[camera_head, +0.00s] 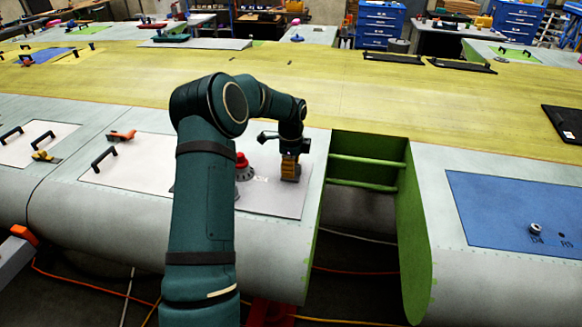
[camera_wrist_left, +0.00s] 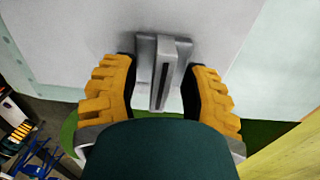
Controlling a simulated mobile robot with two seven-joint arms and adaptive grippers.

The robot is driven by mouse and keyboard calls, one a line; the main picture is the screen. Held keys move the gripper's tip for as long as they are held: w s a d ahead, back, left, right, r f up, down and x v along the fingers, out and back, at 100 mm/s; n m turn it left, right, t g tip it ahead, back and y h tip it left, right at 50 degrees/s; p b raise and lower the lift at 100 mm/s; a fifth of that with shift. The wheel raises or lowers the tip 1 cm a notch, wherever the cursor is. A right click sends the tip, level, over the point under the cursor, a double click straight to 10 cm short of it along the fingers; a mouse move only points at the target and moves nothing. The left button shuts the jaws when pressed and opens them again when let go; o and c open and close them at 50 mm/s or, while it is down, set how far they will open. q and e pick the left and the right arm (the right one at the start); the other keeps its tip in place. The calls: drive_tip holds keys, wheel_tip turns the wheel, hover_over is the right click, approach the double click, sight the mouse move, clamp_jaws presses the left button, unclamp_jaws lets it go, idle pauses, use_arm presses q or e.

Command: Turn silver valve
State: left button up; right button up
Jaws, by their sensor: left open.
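The silver valve (camera_wrist_left: 160,62) shows in the left wrist view as a grey block with a slotted bar handle, set on a pale panel. My left gripper (camera_wrist_left: 162,80) has its yellow fingers open, one on each side of the valve handle. Small dark gaps seem to lie between the fingers and the handle; I cannot tell whether either finger touches. In the head view my left gripper (camera_head: 289,172) points down at the right part of the grey panel (camera_head: 268,203) and hides the valve. My right gripper is not in view.
A red knob (camera_head: 243,166) stands left of my left gripper, partly behind my arm. A green-walled open bay (camera_head: 367,165) lies just right of the panel. Further right is a blue panel (camera_head: 515,205) with a small silver knob (camera_head: 535,229).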

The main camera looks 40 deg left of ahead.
use_arm(q)
wheel_tip(320, 180, up, 12)
idle(0.5)
drive_tip(key=shift+f, duration=0.1)
idle(0.4)
